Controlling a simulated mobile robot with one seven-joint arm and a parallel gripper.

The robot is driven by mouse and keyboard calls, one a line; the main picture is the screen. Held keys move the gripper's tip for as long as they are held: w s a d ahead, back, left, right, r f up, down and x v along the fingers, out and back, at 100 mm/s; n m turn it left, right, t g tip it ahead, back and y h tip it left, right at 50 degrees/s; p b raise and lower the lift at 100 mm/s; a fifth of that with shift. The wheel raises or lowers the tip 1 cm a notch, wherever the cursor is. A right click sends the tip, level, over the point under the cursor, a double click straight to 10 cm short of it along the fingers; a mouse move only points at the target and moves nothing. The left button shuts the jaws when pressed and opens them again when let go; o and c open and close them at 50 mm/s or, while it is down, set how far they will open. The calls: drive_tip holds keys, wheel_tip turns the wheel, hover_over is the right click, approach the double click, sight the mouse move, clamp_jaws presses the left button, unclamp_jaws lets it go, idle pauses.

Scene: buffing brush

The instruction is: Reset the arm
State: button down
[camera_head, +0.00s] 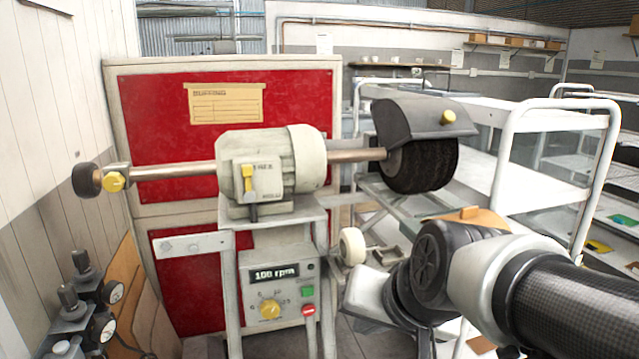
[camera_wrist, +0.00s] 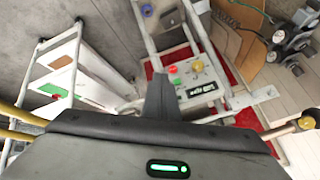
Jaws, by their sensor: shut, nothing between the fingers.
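My arm (camera_head: 450,270) reaches in from the lower right in the head view, in front of the buffing machine. My gripper (camera_wrist: 161,82) shows in the wrist view with its dark fingers together and nothing between them. In the head view the fingertips cannot be made out. The buffing machine has a pale motor (camera_head: 270,165) on a stand. A black round brush (camera_head: 425,168) sits at the right end of its shaft, under a dark hood (camera_head: 425,115). My arm is below the brush and appears apart from it.
The control box (camera_head: 275,290) shows "100 rpm" and has a yellow dial, a green button and a red button; it also shows in the wrist view (camera_wrist: 190,80). A white-railed cart (camera_head: 505,150) stands at right. Gauges and valves (camera_head: 85,310) are at lower left.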

drive_tip(key=s+d+n+g+h, duration=0.1)
drive_tip(key=s+d+n+h, duration=0.1)
drive_tip(key=s+d, duration=0.55)
wheel_tip(320, 180, up, 23)
drive_tip(key=p, duration=2.2)
drive_tip(key=shift+s+a, duration=0.15)
drive_tip(key=shift+a, duration=0.05)
drive_tip(key=shift+f, duration=0.1)
